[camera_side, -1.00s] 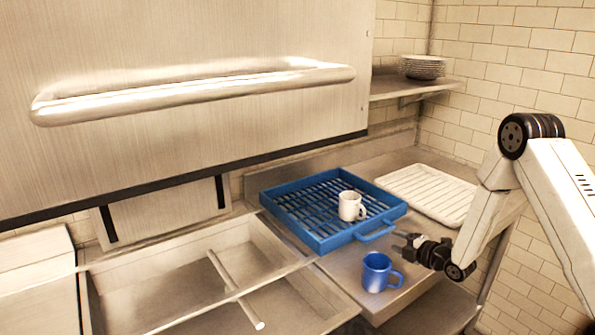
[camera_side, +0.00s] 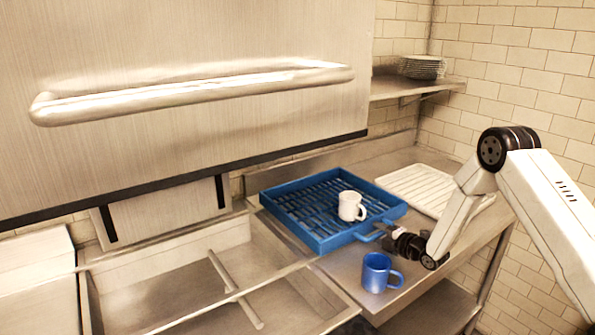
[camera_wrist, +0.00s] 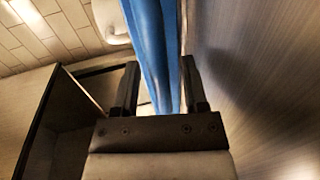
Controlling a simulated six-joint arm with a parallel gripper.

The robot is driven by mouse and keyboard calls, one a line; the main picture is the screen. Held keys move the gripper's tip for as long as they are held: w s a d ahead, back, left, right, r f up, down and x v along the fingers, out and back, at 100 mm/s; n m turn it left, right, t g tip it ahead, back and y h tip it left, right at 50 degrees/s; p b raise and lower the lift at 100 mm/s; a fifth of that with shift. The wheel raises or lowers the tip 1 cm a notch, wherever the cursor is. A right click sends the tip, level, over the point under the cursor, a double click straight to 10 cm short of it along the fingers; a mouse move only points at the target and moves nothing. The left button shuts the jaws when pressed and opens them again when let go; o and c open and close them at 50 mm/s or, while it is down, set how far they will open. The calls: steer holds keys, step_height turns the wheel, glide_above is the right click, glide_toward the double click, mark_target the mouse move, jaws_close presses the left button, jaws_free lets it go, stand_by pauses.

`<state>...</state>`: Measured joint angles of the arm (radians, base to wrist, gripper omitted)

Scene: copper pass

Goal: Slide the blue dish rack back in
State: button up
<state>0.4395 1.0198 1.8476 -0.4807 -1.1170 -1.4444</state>
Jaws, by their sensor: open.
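The blue dish rack (camera_side: 333,240) lies on the metal counter, with a white mug (camera_side: 351,206) standing in it. The rack's loop handle (camera_side: 366,238) sticks out on its right side, towards my arm. My gripper (camera_side: 388,237) is at this handle, low over the counter. In the wrist view a blue bar (camera_wrist: 153,45) of the rack runs between the two open fingers of my gripper (camera_wrist: 160,88). I cannot tell whether either finger touches it.
A blue mug (camera_side: 376,272) stands on the counter close in front of my gripper. A white ribbed tray (camera_side: 432,190) lies behind. A sink (camera_side: 190,295) is at left, under a large steel hood with a bar handle (camera_side: 190,92).

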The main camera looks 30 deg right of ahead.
steer(key=shift+c, duration=0.2)
jaws_close()
stand_by(1.1)
